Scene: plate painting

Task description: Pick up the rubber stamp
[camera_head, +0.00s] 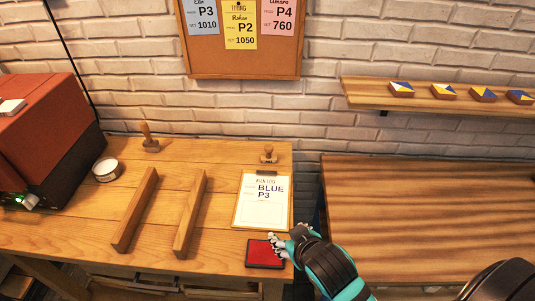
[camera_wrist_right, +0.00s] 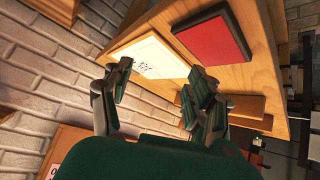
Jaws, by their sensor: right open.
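Two wooden-handled stamps stand along the back of the wooden table. One stamp (camera_head: 268,155) with a round knob is behind the clipboard; the other stamp (camera_head: 150,141), with a taller handle, is further left. I cannot tell which is the rubber stamp meant. My right gripper (camera_head: 283,243) is open and empty at the table's front right edge, beside the red ink pad (camera_head: 264,255). In the right wrist view its spread fingers (camera_wrist_right: 160,92) show, with the red pad (camera_wrist_right: 213,42) beyond. Neither stamp can be made out there. My left gripper is not in view.
A clipboard (camera_head: 250,218) reading "BLUE P3" lies between the right gripper and the knobbed stamp. Two wooden rails (camera_head: 190,215), a white round tin (camera_head: 106,169) and a red-brown box (camera_head: 45,125) are to the left. A bare table (camera_head: 430,210) stands right, under a tile shelf (camera_head: 440,98).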

